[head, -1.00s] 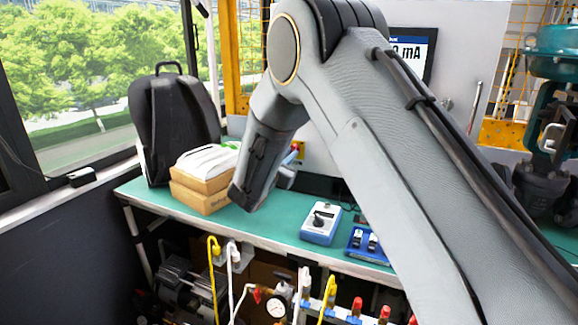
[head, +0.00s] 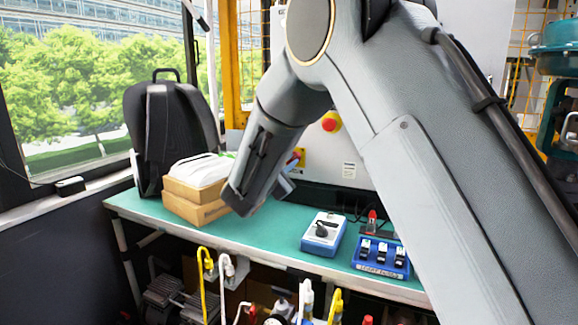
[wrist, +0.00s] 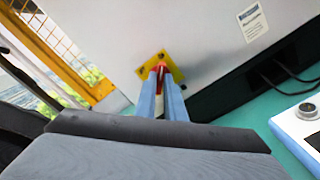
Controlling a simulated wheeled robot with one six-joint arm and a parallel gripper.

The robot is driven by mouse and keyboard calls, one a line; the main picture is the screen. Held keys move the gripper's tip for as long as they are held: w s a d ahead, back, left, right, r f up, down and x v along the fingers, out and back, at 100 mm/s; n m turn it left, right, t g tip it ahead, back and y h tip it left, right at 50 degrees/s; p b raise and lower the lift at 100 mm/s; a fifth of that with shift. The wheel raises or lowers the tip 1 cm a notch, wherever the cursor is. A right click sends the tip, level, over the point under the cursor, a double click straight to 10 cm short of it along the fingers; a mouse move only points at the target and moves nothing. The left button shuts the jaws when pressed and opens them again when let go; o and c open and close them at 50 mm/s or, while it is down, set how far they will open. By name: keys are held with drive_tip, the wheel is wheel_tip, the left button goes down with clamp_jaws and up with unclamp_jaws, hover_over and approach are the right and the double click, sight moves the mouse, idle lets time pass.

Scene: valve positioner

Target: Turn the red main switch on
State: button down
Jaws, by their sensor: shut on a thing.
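The red main switch (wrist: 161,72) sits on a yellow plate (wrist: 141,73) on the light grey cabinet wall. In the wrist view the two blue-grey fingers of my gripper (wrist: 161,90) reach the switch, with its red handle between their tips. My gripper is shut on this handle. In the head view a bit of the yellow plate (head: 300,163) and red shows just right of my gripper (head: 286,180). My arm and fingers hide part of the switch, so its exact angle is hard to read.
A red emergency-stop button (head: 331,121) is on the cabinet, up and right of the switch. The green bench (head: 275,232) carries cardboard boxes (head: 195,205), a black backpack (head: 168,130), a blue-white meter (head: 323,235) and a blue tray (head: 381,268).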

drive_tip(key=c, duration=1.8)
unclamp_jaws()
drive_tip(key=shift+c, duration=0.2)
drive_tip(key=shift+s, duration=0.1)
drive_tip(key=v, duration=0.7)
drive_tip(key=shift+s+a+b, duration=0.15)
drive_tip(key=shift+s+b, duration=0.15)
